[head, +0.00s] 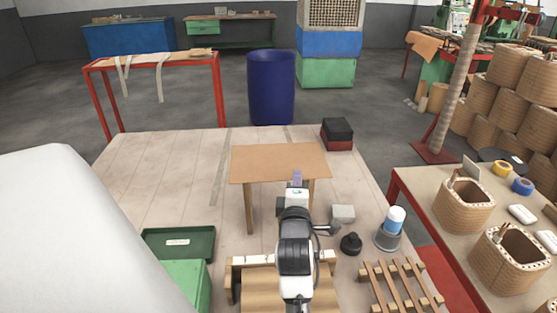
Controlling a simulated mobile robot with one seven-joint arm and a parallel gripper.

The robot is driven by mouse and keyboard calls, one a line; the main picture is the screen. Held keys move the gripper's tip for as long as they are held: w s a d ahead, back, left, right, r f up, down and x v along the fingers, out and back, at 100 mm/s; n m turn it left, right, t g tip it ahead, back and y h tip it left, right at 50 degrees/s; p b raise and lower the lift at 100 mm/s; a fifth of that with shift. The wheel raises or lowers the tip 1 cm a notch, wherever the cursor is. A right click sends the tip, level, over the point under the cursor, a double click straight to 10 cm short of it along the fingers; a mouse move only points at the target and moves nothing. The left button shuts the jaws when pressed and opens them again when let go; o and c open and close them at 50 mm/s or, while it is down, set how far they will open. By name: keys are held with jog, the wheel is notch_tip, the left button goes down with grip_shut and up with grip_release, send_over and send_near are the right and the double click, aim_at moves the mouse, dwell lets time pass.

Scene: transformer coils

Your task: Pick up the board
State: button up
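A flat tan-brown board (265,163) lies level near the middle of the wooden work table, raised on legs like a small stand. I cannot tell whether it is a loose sheet or the stand's own top. My gripper (297,177) points away from the camera, with its tip over the board's near edge, right of the middle. I cannot tell whether it touches the board. My own arm hides the fingers' gap and part of the near edge. Nothing is visibly held.
On the work table (150,170) are a green tray (180,243), a black-and-red box (338,134), a grey block (343,214), a blue-and-white can (394,220) and wooden slats (400,285). A blue barrel (271,88) stands behind. Coils (463,205) sit on the right table.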

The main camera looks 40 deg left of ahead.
jog(key=shift+s+d, duration=0.1)
jog(key=shift+c, duration=0.2)
grip_shut()
jog(key=shift+r, duration=0.2)
